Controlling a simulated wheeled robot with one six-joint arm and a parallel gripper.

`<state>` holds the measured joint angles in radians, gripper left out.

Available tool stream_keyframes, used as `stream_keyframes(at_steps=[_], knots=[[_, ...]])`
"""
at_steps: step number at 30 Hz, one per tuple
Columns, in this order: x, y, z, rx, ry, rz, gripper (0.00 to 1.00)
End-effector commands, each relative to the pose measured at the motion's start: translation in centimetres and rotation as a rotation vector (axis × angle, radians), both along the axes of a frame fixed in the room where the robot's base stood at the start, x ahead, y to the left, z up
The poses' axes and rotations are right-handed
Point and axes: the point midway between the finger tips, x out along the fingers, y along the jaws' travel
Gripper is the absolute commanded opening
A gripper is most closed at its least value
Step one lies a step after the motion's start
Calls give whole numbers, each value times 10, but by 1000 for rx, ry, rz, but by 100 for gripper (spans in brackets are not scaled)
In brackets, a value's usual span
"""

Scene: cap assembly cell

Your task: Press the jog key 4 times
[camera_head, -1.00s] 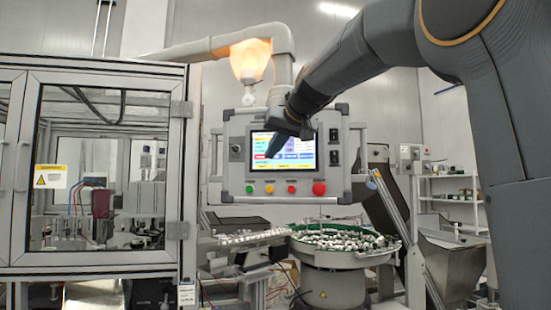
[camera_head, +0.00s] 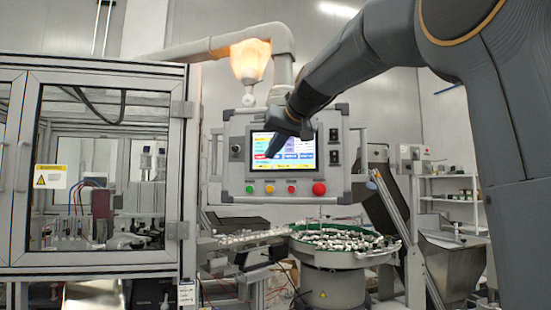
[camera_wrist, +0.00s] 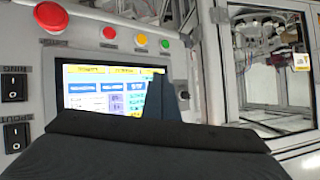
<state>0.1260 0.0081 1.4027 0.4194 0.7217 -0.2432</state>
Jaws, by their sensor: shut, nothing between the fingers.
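The control panel (camera_head: 230,180) hangs from an arm and faces me, with a lit touchscreen (camera_head: 305,144) showing coloured keys. The screen also shows in the wrist view (camera_wrist: 85,88), where the picture is turned around. The labels are too small to read, so I cannot tell which key is the jog key. My gripper (camera_head: 270,153) is shut and empty, its tip in front of the lower left part of the screen, by a red key and blue keys. In the wrist view my gripper (camera_wrist: 158,82) covers part of the screen. I cannot tell whether the tip touches the glass.
Below the screen are green, yellow and red buttons and a large red mushroom button (camera_head: 319,188). Black rocker switches (camera_head: 334,135) sit at the right. A glazed machine enclosure (camera_head: 105,170) stands left. A bowl feeder (camera_head: 345,257) full of caps stands below the panel.

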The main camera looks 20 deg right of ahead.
Motion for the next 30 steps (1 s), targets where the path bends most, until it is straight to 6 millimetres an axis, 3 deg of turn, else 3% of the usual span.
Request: stream_keyframes(at_steps=[17,23,30], knots=[[-1,1,0,53,7,-26,0],[-8,5,1,305,45,-151,0],[-18,10,1,723,114,-356,0]])
